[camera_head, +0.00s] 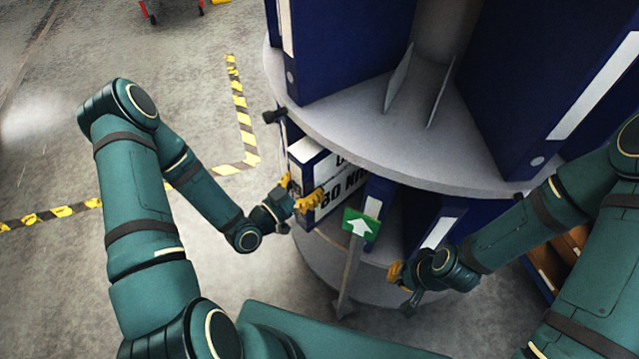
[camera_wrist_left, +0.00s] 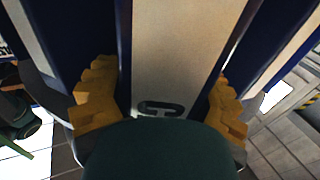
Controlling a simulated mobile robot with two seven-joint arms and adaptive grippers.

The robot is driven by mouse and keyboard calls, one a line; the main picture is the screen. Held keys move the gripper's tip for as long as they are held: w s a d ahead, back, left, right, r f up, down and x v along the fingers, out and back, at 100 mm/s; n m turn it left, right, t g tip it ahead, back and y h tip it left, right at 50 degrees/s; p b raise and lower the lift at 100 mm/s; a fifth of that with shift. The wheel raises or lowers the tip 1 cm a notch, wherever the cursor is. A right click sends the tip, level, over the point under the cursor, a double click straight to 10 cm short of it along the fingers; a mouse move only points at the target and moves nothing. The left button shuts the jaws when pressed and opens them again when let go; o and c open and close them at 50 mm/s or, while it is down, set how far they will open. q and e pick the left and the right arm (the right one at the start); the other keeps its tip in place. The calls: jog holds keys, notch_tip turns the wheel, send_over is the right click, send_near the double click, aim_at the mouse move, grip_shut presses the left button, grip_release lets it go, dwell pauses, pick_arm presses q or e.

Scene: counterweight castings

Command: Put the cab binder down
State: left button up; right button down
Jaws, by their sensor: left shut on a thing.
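The cab binder (camera_head: 304,152) is blue with a white label bearing black lettering, only partly readable. It is upright at the left edge of the lower tier of a round rack (camera_head: 319,248). My left gripper (camera_head: 305,196) is shut on it, with yellow fingers on both sides. In the left wrist view, the pale spine of the binder (camera_wrist_left: 175,55) stands between the fingertips of my left gripper (camera_wrist_left: 160,95). Whether its bottom edge touches the shelf is hidden. My right gripper (camera_head: 400,278) is low at the front right of the rack, apart from the binder; its opening is unclear.
The upper tier (camera_head: 375,155) overhangs the binder and holds large blue binders (camera_head: 345,45). More binders (camera_head: 437,222) stand on the lower tier to the right. A green sign with a white arrow (camera_head: 361,224) stands in front. Yellow-black tape (camera_head: 240,110) marks open floor at left.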

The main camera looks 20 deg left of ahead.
pick_arm(q)
jog(key=shift+x, duration=1.65)
jog(key=shift+w+d+f+b, duration=0.1)
jog(key=shift+f+b, duration=0.3)
jog(key=shift+f, duration=1.3)
jog(key=shift+f, duration=0.15)
jog(key=o, duration=1.4)
jog(key=v, duration=1.2)
